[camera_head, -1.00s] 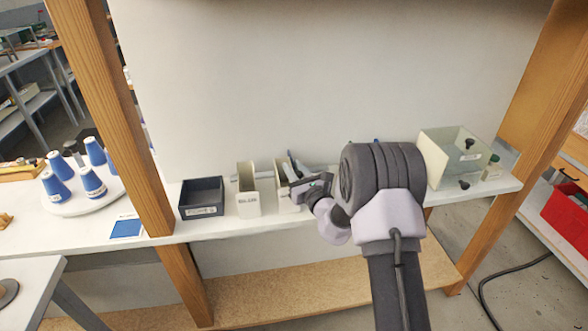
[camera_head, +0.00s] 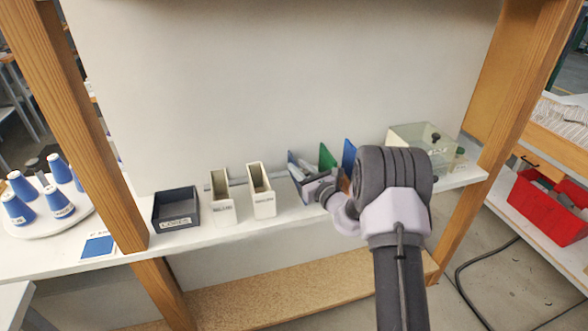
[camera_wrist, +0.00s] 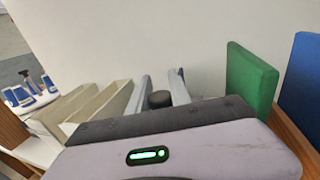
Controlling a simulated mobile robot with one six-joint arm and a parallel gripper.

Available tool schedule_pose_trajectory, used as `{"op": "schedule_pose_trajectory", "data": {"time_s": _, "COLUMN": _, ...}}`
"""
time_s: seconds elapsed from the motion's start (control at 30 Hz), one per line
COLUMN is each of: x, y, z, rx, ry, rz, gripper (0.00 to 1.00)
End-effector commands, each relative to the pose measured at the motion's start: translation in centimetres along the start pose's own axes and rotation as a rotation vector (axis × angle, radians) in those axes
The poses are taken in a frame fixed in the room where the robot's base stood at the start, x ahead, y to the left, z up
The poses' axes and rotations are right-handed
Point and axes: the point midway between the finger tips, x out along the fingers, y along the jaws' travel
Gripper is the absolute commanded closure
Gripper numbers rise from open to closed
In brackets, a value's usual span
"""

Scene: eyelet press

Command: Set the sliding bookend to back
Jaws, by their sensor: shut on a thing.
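My gripper (camera_head: 301,168) is at the middle of the shelf, right of two white file boxes. In the wrist view, my two grey fingers (camera_wrist: 162,88) stand on either side of a dark round knob (camera_wrist: 160,99) and are shut on it. I take the knob to be part of the sliding bookend; its body is mostly hidden behind my gripper and wrist. A blue edge (camera_head: 293,184) shows just left of my gripper. A thin grey rail (camera_head: 237,182) runs along the wall behind the boxes.
White file boxes (camera_head: 222,207) and (camera_head: 262,199) and a dark tray (camera_head: 176,210) stand left. A green book (camera_head: 326,157) and a blue book (camera_head: 349,155) stand close right. A clear bin (camera_head: 412,139) is further right. Wooden posts frame the shelf.

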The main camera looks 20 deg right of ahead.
Motion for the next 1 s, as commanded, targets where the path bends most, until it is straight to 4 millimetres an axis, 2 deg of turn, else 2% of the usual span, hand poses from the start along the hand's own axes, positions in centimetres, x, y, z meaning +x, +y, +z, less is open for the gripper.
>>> {"op": "schedule_pose_trajectory", "data": {"time_s": 0.07, "x": -0.1, "y": -0.3, "z": 0.1, "rx": 0.000, "ry": -0.001, "rz": -0.006, "gripper": 1.00}}
{"op": "schedule_pose_trajectory", "data": {"time_s": 0.1, "x": -0.1, "y": -0.3, "z": 0.1, "rx": 0.000, "ry": -0.002, "rz": -0.007, "gripper": 0.74}}
{"op": "schedule_pose_trajectory", "data": {"time_s": 0.2, "x": -0.1, "y": -0.3, "z": 0.1, "rx": 0.000, "ry": -0.002, "rz": -0.007, "gripper": 0.54}}
{"op": "schedule_pose_trajectory", "data": {"time_s": 0.5, "x": -0.1, "y": -0.2, "z": 0.1, "rx": 0.000, "ry": -0.001, "rz": -0.004, "gripper": 0.54}}
{"op": "schedule_pose_trajectory", "data": {"time_s": 0.63, "x": -1.3, "y": -0.2, "z": 0.2, "rx": 0.001, "ry": 0.000, "rz": -0.006, "gripper": 0.54}}
{"op": "schedule_pose_trajectory", "data": {"time_s": 0.87, "x": -6.9, "y": -0.2, "z": 0.3, "rx": 0.003, "ry": 0.001, "rz": -0.008, "gripper": 0.54}}
{"op": "schedule_pose_trajectory", "data": {"time_s": 1.0, "x": -11.1, "y": -0.2, "z": 0.2, "rx": 0.003, "ry": 0.002, "rz": -0.009, "gripper": 0.54}}
